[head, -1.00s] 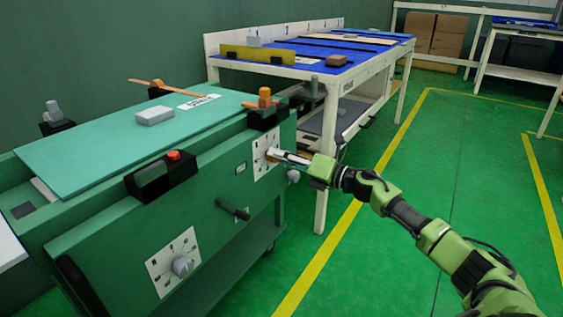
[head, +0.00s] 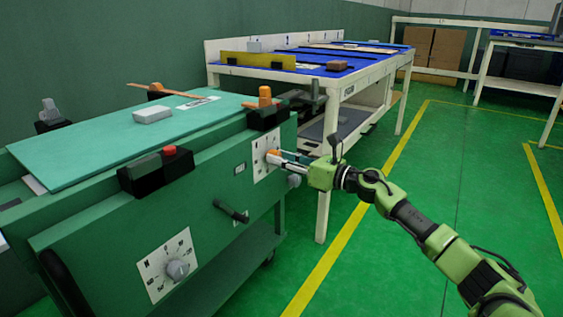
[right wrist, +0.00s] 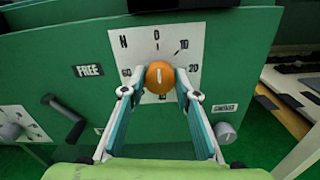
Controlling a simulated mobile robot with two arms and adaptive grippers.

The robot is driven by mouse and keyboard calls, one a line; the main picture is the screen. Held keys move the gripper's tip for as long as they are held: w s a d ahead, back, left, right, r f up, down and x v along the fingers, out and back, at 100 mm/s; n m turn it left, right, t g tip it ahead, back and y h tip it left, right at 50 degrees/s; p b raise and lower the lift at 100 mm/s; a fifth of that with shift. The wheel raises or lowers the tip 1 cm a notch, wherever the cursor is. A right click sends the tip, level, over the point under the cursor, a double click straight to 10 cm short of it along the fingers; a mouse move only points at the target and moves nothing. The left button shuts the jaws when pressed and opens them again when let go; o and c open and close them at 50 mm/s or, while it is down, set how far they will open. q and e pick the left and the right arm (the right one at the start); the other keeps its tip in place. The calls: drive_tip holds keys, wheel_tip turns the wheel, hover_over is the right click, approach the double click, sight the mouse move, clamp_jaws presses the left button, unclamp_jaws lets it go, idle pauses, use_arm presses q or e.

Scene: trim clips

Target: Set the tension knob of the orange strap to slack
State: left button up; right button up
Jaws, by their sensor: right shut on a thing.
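The orange knob (head: 273,156) sits on a white dial plate (head: 261,167) on the green bench's front panel. In the right wrist view the knob (right wrist: 160,76) carries a white pointer line, roughly upright with a slight tilt. The plate (right wrist: 190,30) around it shows N, 0, 10, 20 and 60; its lower part is partly hidden. My right gripper (head: 284,160) is shut on the knob, one finger on each side, as the right wrist view (right wrist: 160,92) shows. An orange strap (head: 160,89) lies at the bench's back edge. My left gripper is not in view.
A grey knob on a second dial (head: 177,269), a dark handle (head: 231,211) and a black box with a red button (head: 169,150) are on the bench. A FREE label (right wrist: 88,70) is left of the dial. A blue-topped table (head: 320,68) stands behind. Floor at right is clear.

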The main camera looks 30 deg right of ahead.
drive_tip(key=shift+f, duration=0.2)
drive_tip(key=o, duration=1.1)
drive_tip(key=shift+r, duration=0.1)
drive_tip(key=v, duration=1.2)
